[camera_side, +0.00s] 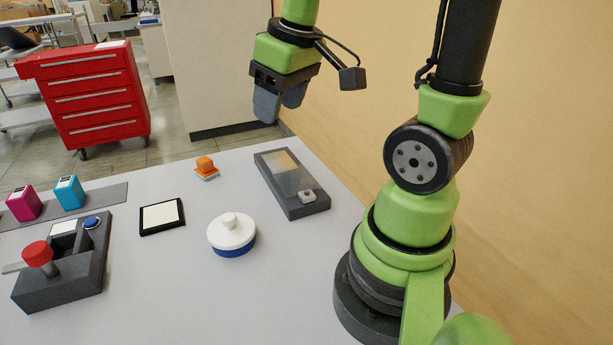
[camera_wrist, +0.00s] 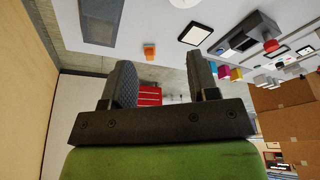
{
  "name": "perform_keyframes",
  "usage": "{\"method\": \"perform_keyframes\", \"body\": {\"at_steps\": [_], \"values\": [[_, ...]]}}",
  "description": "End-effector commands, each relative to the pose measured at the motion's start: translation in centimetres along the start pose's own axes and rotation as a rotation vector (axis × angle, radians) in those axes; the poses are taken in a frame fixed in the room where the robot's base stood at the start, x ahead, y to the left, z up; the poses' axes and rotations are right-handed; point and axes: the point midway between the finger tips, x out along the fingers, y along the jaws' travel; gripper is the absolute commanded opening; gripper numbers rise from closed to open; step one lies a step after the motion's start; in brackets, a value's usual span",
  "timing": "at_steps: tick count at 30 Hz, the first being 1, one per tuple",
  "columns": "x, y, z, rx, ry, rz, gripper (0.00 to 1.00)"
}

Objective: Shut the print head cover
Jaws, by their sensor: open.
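A dark grey unit (camera_side: 67,265) stands at the left of the table, with a red knob (camera_side: 37,253) on a post, a white panel and a blue button. It also shows in the wrist view (camera_wrist: 240,38). A flat grey case (camera_side: 311,208) with a see-through top and a small white knob lies at the right. I cannot tell which part is the print head cover, or whether it is open. My gripper (camera_side: 281,104) is open and empty, high beyond the table's far edge. Its two fingers stand apart in the wrist view (camera_wrist: 161,68).
A white-topped round pot (camera_side: 231,232), a black-framed pad (camera_side: 162,216) and an orange block (camera_side: 205,166) stand mid-table. Magenta (camera_side: 24,203) and cyan (camera_side: 69,192) cartridges stand on a grey strip. A red drawer cabinet (camera_side: 90,95) is beyond the table. The front middle is clear.

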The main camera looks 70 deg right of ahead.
Motion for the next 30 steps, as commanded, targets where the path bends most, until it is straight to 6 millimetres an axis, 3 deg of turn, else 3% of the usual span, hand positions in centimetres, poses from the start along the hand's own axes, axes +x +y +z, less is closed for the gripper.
{"method": "perform_keyframes", "body": {"at_steps": [1, 6, 10, 17, 30], "values": [[1.6, 1.8, -0.1, -0.015, -0.061, 0.013, 0.54], [6.0, 6.5, 0.6, -0.11, -0.206, 0.015, 0.54], [8.1, 8.6, 1.5, -0.157, -0.268, -0.005, 0.54], [9.9, 9.4, 2.3, -0.182, -0.297, -0.019, 0.54], [16.9, 9.4, 4.4, -0.181, -0.296, -0.019, 0.54]]}}
